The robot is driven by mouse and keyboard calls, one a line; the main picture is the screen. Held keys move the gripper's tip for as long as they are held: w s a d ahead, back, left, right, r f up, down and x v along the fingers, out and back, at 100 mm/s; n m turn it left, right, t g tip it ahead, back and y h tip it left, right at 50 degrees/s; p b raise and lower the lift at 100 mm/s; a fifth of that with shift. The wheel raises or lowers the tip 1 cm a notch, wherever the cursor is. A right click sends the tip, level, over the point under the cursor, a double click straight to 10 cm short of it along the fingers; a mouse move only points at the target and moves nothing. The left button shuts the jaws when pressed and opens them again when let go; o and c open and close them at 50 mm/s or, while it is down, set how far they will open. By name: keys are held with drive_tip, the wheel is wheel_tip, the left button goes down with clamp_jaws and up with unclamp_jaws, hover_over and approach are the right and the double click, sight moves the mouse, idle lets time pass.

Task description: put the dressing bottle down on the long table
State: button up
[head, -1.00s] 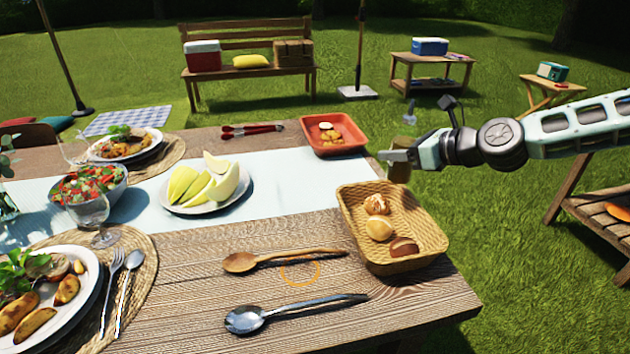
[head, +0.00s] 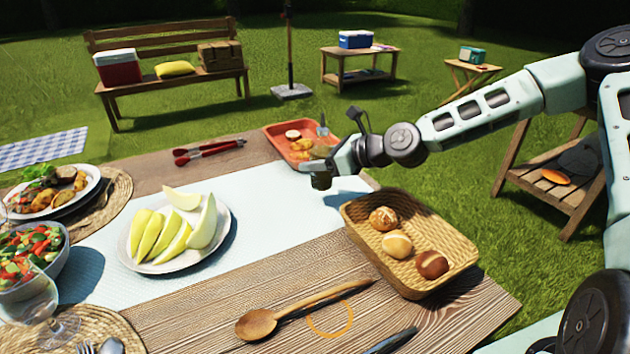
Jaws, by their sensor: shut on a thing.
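My gripper (head: 322,167) is shut on the dressing bottle (head: 320,182), over the right end of the long table (head: 215,312). Only parts of the bottle show: a dark olive piece below the fingers and a greyish top above them. My fingers hide its middle. The bottle looks roughly upright. A dark shadow lies on the pale runner (head: 270,235) just below it; I cannot tell the exact height of the bottle above the cloth. A thin orange ring (head: 331,318) shows on bare wood at the table's near side, beside the wooden spoon (head: 258,325).
A wicker basket of rolls (head: 355,225) stands right of the runner. An orange tray (head: 275,132) lies behind my gripper, with red tongs (head: 208,150) to its left. A plate of melon (head: 140,262) and a salad bowl (head: 50,275) stand left. Bare wood lies around the ring.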

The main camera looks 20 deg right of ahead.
sight(319, 175)
drive_tip(key=shift+f+b, duration=0.3)
drive_tip(key=shift+f, duration=1.95)
drive_tip(key=shift+f, duration=0.1)
drive_tip(key=o, duration=1.2)
drive_tip(key=shift+s+d+r, duration=0.1)
drive_tip(key=shift+d+r, duration=0.1)
drive_tip(key=p+v, duration=0.1)
drive_tip(key=v, duration=1)
drive_tip(key=shift+s+d, duration=0.2)
